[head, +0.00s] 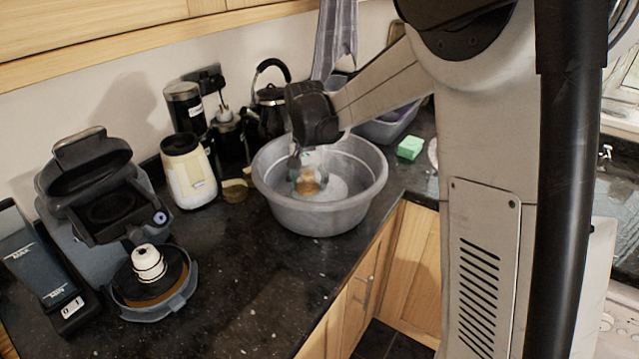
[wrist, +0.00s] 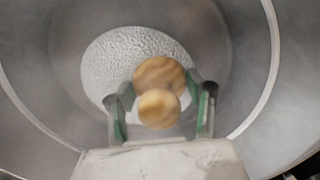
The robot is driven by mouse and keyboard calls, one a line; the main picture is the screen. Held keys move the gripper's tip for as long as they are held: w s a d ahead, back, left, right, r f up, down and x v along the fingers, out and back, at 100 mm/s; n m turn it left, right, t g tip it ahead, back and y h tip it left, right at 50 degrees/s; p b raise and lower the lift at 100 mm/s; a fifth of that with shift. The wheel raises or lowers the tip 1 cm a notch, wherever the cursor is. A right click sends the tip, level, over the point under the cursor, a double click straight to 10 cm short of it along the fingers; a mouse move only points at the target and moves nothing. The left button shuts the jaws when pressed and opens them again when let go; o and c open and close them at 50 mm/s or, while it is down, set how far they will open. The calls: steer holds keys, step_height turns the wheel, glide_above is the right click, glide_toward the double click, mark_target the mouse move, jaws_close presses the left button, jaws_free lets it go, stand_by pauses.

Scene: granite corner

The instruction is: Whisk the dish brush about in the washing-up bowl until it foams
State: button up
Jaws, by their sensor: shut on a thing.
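The washing-up bowl (head: 330,211) is a grey round tub on the dark granite counter, and its curved wall also fills much of the wrist view (wrist: 262,100). A patch of white foam (wrist: 110,55) lies on the bowl's floor. My gripper (head: 300,172) reaches down into the bowl. In the wrist view my gripper (wrist: 160,106) is shut on the dish brush (wrist: 158,108), whose round wooden end sits between the green-padded fingers. The brush also shows in the head view (head: 308,186), over the foam. The brush's bristles are hidden.
A cream appliance (head: 190,172) and a black kettle (head: 270,105) stand left of and behind the bowl. A green sponge (head: 410,147) lies to its right, near a grey basin (head: 385,128). A coffee-type machine (head: 105,190) stands at left. Counter in front is clear.

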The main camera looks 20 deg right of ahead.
mark_target(332, 198)
steer(key=shift+a, duration=0.25)
steer(key=shift+d+b, duration=0.3)
steer(key=shift+d, duration=3.25)
steer(key=shift+a, duration=3.55)
steer(key=shift+r, duration=0.1)
steer(key=shift+r+p, duration=3.5)
steer(key=shift+r, duration=3)
steer(key=shift+r, duration=0.15)
steer(key=shift+r+p, duration=1.05)
steer(key=shift+r, duration=0.8)
